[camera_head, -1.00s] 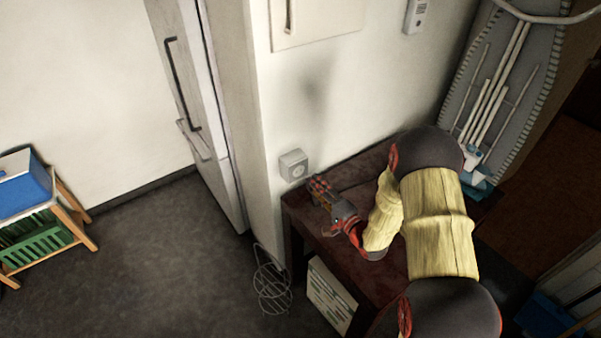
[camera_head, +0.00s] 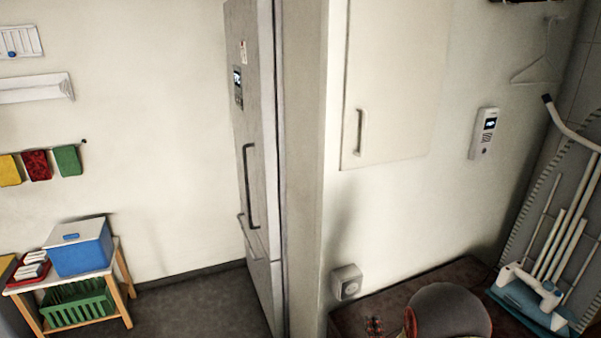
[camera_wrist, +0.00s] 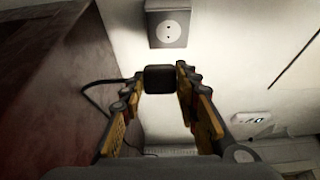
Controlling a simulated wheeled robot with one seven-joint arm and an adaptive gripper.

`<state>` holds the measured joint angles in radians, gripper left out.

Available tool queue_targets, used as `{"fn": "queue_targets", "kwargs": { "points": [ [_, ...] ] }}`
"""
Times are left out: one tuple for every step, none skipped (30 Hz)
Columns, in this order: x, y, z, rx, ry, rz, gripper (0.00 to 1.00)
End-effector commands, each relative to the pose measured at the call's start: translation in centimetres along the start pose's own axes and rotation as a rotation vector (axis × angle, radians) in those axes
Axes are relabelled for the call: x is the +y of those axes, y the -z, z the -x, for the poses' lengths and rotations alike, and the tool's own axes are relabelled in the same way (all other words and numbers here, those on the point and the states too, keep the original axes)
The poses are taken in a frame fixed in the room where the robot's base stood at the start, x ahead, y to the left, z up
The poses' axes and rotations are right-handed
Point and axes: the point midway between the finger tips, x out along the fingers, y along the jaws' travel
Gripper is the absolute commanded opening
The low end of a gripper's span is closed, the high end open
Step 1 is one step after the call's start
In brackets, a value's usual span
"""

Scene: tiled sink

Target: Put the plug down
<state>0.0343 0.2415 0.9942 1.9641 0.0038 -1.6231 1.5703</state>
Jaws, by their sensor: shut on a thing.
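The plug (camera_wrist: 160,79) is a small black block in the wrist view, held between the two fingertips of my gripper (camera_wrist: 161,82). A dark cable (camera_wrist: 96,88) runs from its left side and loops down. In the head view my gripper (camera_head: 374,325) shows only partly at the bottom edge, over the dark red table; the plug cannot be made out there. A grey wall socket (camera_wrist: 168,27) is just beyond the plug in the wrist view, with its face uncovered. The socket also shows in the head view (camera_head: 346,281), above and left of my gripper.
The dark red tabletop (camera_wrist: 55,70) fills the left of the wrist view. In the head view, a tall fridge (camera_head: 252,130) stands left of the wall corner. A drying rack and cleaning tools (camera_head: 545,290) stand at the right. A stool with a blue box (camera_head: 82,250) is far left.

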Motion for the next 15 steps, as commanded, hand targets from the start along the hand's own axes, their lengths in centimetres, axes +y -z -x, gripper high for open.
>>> {"fn": "queue_targets", "kwargs": {
  "points": [
    [-0.2,-1.0,0.0,-0.018,0.003,0.0,0.0],
    [-0.3,-1.3,0.1,-0.024,0.004,0.0,0.0],
    [-0.5,-1.7,0.0,-0.03,0.006,0.0,0.0],
    [-0.7,-1.8,0.0,-0.033,0.007,0.0,0.0],
    [-1.0,-2.0,-0.2,-0.036,0.009,0.0,0.0],
    [-0.9,-2.1,-0.2,-0.037,0.008,0.0,0.0],
    [-0.6,-2.1,-0.1,-0.038,0.006,0.0,0.0],
    [-0.4,-2.1,0.0,-0.038,0.006,0.0,0.0],
    [0.1,-2.0,0.3,-0.038,0.005,0.0,0.0],
    [0.5,-2.0,0.5,-0.038,0.004,0.0,0.0],
    [0.9,-2.0,0.8,-0.038,0.004,0.0,0.0],
    [1.6,-2.0,1.2,-0.038,0.004,0.0,0.0],
    [2.0,-2.0,1.6,-0.038,0.004,0.0,0.0],
    [2.5,-2.0,2.0,-0.038,0.004,0.0,0.0],
    [3.2,-1.9,2.5,-0.038,0.003,0.0,0.0]
  ]
}}
